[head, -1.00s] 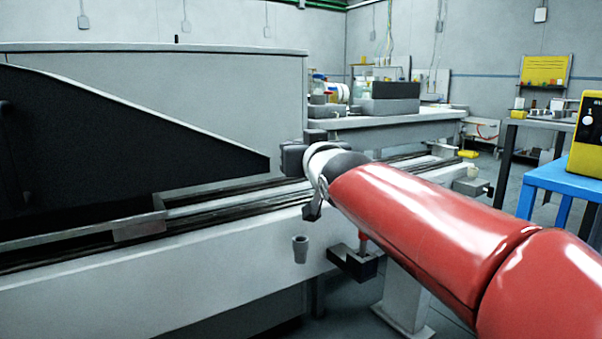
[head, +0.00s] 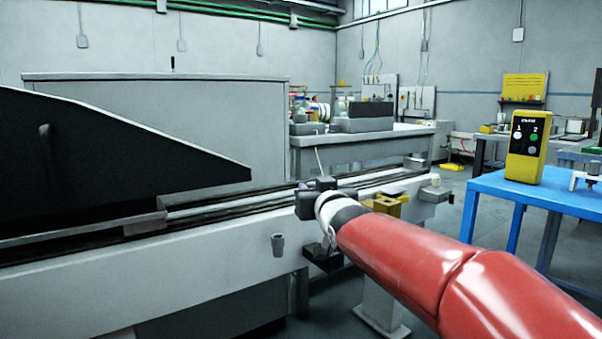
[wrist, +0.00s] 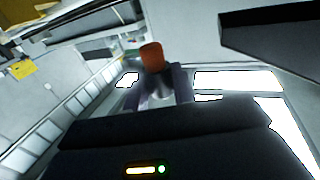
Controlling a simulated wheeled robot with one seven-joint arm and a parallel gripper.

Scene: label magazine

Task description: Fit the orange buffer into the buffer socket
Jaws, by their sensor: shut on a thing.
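The orange buffer (wrist: 151,57) shows in the wrist view, its orange end standing out beyond the fingers. My gripper (wrist: 160,84) is shut on its paler lower part. In the head view my gripper (head: 312,200) is a dark shape at the end of my red arm, in front of the machine's rail; the buffer cannot be made out there. A grey cup-shaped fitting (head: 278,244) is on the pale front face of the machine, left of and below my gripper. I cannot tell whether it is the buffer socket.
A dark bracket (head: 322,258) sits below my wrist. A brass-coloured block (head: 385,205) stands behind my arm. A dark sloping guard (head: 110,155) covers the machine's left. A blue table (head: 535,200) with a yellow box (head: 530,147) is at right. Floor shows between machine and table.

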